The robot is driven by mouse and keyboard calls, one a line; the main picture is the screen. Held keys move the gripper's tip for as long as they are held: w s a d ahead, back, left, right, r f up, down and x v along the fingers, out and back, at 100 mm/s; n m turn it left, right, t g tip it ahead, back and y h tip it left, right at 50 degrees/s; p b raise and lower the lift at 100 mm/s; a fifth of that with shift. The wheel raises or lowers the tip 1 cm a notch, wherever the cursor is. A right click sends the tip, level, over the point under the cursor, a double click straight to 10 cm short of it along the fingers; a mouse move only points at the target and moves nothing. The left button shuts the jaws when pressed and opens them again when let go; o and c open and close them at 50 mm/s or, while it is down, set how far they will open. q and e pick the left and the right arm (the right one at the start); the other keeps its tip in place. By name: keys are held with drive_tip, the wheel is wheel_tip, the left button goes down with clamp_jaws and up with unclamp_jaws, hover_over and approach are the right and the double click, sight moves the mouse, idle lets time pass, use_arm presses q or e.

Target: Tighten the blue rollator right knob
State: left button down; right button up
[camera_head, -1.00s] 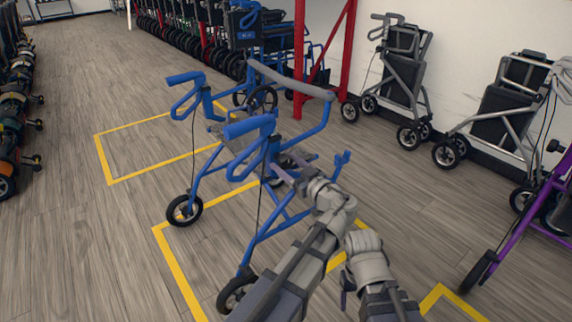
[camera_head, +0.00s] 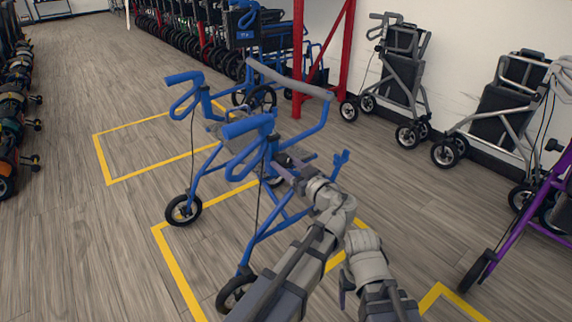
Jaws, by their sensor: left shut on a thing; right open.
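The blue rollator (camera_head: 262,232) stands upright on the wood floor in the middle of the head view, with blue handles and a grey backrest strap. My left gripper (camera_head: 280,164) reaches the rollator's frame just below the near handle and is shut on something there. The right knob is hidden behind the jaws or too small to make out, so I cannot tell exactly what they hold. My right gripper (camera_head: 347,284) is lower and to the right, apart from the rollator. Its fingers are mostly hidden by its own wrist; it is open and empty.
Yellow floor lines (camera_head: 176,262) mark bays around the rollator. A purple rollator (camera_head: 518,222) stands at the right edge. Grey folded rollators (camera_head: 405,80) line the white wall. A red post (camera_head: 298,55) stands behind.

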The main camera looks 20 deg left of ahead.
use_arm(q)
drive_tip(key=m, duration=0.4)
drive_tip(key=shift+s, duration=0.1)
drive_tip(key=m, duration=0.8)
drive_tip(key=shift+a+r+m, duration=0.1)
drive_tip(key=shift+m, duration=0.2)
drive_tip(key=m, duration=0.3)
drive_tip(key=shift+s+m, duration=0.1)
drive_tip(key=shift+m, duration=0.2)
drive_tip(key=m, duration=0.4)
drive_tip(key=shift+r, duration=0.15)
drive_tip(key=m, duration=0.4)
drive_tip(key=shift+p, duration=0.3)
drive_tip(key=m, duration=0.4)
drive_tip(key=shift+r, duration=0.1)
drive_tip(key=shift+m, duration=2.2)
